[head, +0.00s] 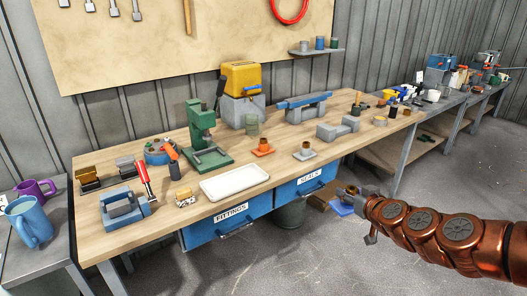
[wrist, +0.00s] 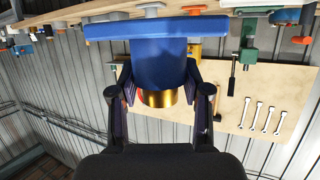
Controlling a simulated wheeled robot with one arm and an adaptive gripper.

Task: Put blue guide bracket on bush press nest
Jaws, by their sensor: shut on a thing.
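The blue guide bracket (head: 342,208) is at my gripper (head: 352,192), off the bench's front edge and above the floor. In the wrist view the blue guide bracket (wrist: 150,62) shows a wide plate and a narrower block, with a brass bush (wrist: 158,98) between the fingers. My gripper (wrist: 160,96) is shut on it. The green press (head: 200,130) stands on the bench to the left, its base (head: 208,158) facing front. I take this base to hold the bush press nest; its detail is too small to tell. The bracket is well apart from the press.
An orange bracket (head: 263,149) and a grey bracket (head: 304,153), each with a bush, stand on the bench between press and gripper. A white tray (head: 234,182) lies before the press. A yellow machine (head: 242,78) and a blue-topped fixture (head: 305,105) stand behind.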

